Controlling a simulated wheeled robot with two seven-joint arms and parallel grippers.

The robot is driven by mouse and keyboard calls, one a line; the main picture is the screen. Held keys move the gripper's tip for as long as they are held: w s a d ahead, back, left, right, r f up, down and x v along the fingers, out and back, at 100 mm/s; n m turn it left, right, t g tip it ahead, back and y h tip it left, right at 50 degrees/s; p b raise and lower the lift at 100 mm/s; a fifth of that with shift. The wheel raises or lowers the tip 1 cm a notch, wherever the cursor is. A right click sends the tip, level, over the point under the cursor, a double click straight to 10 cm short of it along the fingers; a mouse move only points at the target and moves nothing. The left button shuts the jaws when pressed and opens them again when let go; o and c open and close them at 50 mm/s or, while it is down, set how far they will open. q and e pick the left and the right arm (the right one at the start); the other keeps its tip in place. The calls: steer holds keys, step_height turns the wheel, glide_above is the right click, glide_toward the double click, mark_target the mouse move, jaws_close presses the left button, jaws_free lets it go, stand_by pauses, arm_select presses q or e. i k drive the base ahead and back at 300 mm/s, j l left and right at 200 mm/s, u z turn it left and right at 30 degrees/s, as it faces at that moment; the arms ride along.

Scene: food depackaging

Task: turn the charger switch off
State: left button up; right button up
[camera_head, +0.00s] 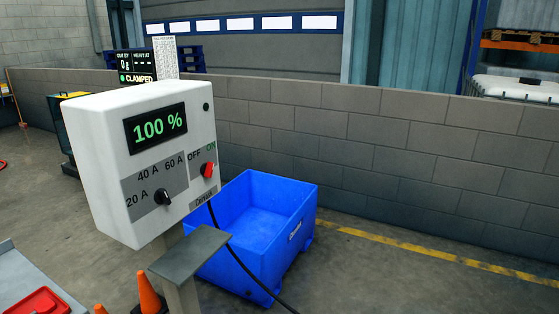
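A white charger box (150,150) stands on a grey post at the left of the head view. Its display (156,128) reads 100 % in green. A red switch (207,170) sits at the lower right of its front, below the labels OFF and ON; it appears turned toward ON. A black knob (162,197) sits to its left, by the marks 20 A, 40 A and 60 A. Neither of my grippers shows in the view.
A blue bin (302,232) stands on the floor behind the charger, with a black cable in front of it. Orange cones (149,295) stand below the charger. A red tray (40,302) is at the lower left. A block wall (400,150) runs behind. Floor at the right is clear.

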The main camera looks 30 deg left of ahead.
mark_target(207, 169)
steer(key=i, duration=0.7)
steer(key=i+l, duration=0.15)
steer(key=i, duration=0.55)
steer(key=i+l+u, duration=0.1)
steer(key=i+u, duration=0.35)
steer(key=i+l+u, duration=0.15)
steer(key=i+u, duration=0.15)
steer(key=u, duration=0.15)
steer(key=i+l+u, duration=0.55)
steer(key=l+u, duration=0.15)
steer(key=u, duration=0.15)
steer(key=i+l+u, duration=0.15)
steer(key=l+u, duration=0.3)
steer(key=i+l+u, duration=0.1)
steer(key=l+u, duration=0.35)
steer(key=l, duration=0.1)
